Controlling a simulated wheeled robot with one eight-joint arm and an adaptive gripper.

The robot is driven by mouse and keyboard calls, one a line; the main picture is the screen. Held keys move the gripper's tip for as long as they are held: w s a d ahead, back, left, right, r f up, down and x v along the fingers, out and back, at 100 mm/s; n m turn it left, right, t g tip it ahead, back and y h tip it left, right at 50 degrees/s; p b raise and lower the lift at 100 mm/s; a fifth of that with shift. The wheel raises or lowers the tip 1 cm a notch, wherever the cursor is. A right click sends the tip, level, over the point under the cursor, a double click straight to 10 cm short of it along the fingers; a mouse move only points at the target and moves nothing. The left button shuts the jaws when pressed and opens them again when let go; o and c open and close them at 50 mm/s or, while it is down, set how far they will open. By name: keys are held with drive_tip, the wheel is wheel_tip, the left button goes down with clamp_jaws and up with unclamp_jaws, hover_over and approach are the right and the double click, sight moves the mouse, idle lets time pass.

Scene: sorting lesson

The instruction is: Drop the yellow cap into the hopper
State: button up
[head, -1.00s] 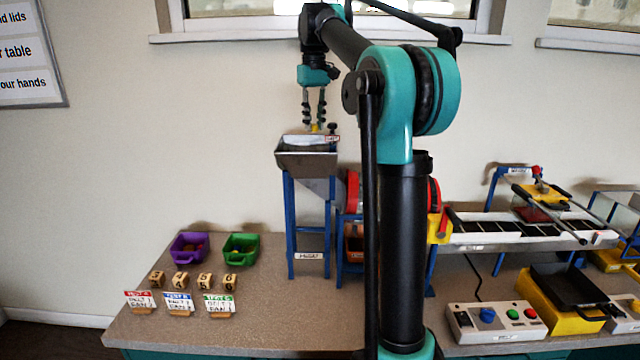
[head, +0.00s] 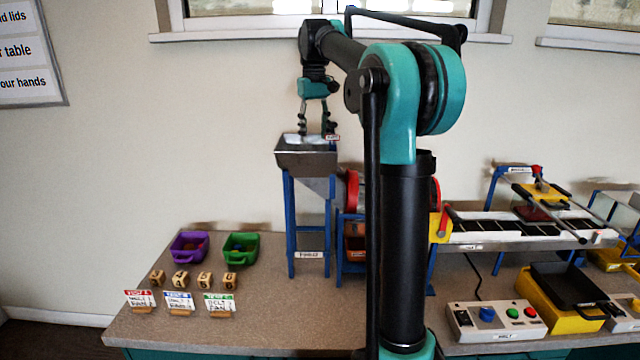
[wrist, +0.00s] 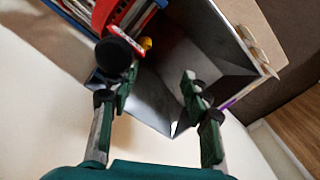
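The hopper (head: 306,160) is a grey metal funnel on blue legs at the back of the table. My gripper (head: 316,131) is just above its mouth, pointing down, with its fingers spread and nothing between them. In the wrist view my gripper (wrist: 158,88) is open and empty over the grey inside of the hopper (wrist: 213,75). The yellow cap cannot be made out for sure. A small yellow spot shows beside a black knob in the wrist view, and I cannot tell whether it is the cap.
A purple bin (head: 189,247) and a green bin (head: 240,247) stand at the left, behind numbered wooden blocks and small label cards. A red-rimmed drum (head: 352,190) is beside the hopper. A conveyor (head: 520,228) and button box (head: 497,320) are at the right.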

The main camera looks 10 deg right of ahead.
wheel_tip(320, 180, up, 12)
idle(0.7)
drive_tip(key=shift+s, duration=0.1)
